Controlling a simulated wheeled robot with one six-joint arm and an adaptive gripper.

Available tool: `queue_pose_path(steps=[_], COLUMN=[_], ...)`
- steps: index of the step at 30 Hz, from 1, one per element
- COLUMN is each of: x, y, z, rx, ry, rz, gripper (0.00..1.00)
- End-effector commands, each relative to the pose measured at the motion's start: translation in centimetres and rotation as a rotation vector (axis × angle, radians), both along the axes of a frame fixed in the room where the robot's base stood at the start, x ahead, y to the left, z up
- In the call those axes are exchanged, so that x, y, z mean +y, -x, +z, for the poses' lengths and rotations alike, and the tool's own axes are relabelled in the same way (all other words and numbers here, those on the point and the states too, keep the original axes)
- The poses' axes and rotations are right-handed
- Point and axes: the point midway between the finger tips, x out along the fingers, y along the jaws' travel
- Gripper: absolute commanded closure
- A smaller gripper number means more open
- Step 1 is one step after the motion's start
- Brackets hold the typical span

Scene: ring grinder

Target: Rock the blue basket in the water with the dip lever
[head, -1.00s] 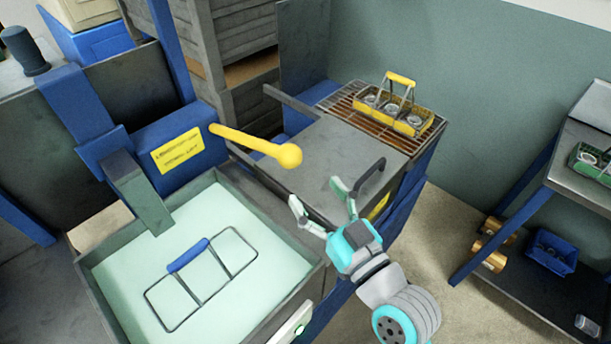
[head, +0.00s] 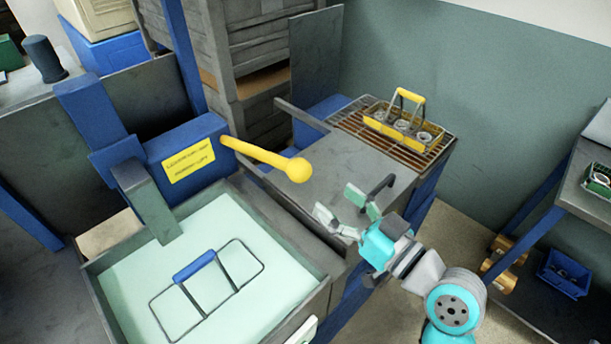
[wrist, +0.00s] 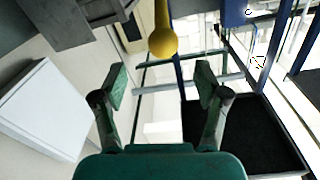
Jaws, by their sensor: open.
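The blue basket (head: 194,265) shows as a blue handle and a thin dark wire frame in the pale water of the tank (head: 240,215). The dip lever (head: 265,157) is a yellow bar with a round knob, sticking out to the right from a blue housing with a yellow label (head: 188,160). My gripper (head: 340,207) is open and empty, to the right of and below the knob in the head view, apart from it. In the wrist view the yellow knob (wrist: 163,42) is ahead, above the gap between my open fingers (wrist: 162,90).
A grey lidded unit (head: 340,165) with a dark handle stands right of the tank. A yellow basket (head: 400,125) with metal rings sits on a rusty grate behind it. A shelf (head: 575,185) with a green basket is at the right.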

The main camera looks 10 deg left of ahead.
Motion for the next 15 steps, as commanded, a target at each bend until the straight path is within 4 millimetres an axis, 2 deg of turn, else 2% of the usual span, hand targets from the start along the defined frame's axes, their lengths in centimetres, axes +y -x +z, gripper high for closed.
queue_pose_path(steps=[3,8,15], x=[-0.9,-0.9,1.6], y=[-0.5,-0.6,-2.0], z=[0.8,1.1,1.1], rx=[0.038,0.061,0.061], ry=[-0.01,-0.013,-0.012], rz=[0.075,0.124,0.128], gripper=[0.27,0.27,0.27])
